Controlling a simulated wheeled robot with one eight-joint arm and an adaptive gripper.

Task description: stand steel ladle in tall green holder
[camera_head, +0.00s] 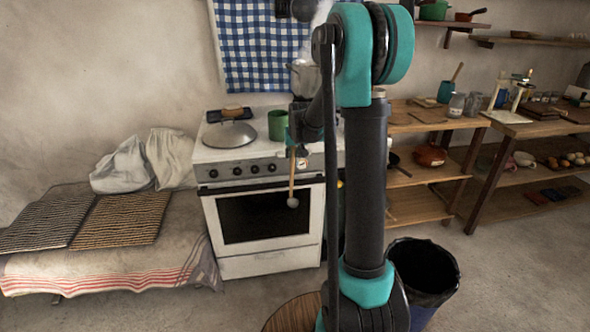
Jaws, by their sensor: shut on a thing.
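A long utensil with a tan handle (291,172) and a small grey bowl end, seemingly the steel ladle, hangs nearly upright, bowl down, in front of the oven door. My gripper (291,146) is shut on its upper end, partly hidden behind my arm. A green cylindrical holder (277,125) stands upright on the stove top, just left of and close to my gripper in the picture. The inside of the holder cannot be made out. The gap in depth between ladle and stove is unclear.
The white stove (258,258) also bears a domed lid (229,135), a dark tray (214,116) and a steaming pot (304,79). A teal pot (446,91) with a wooden utensil stands on the right shelf. A dark bin (425,275) stands at front right.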

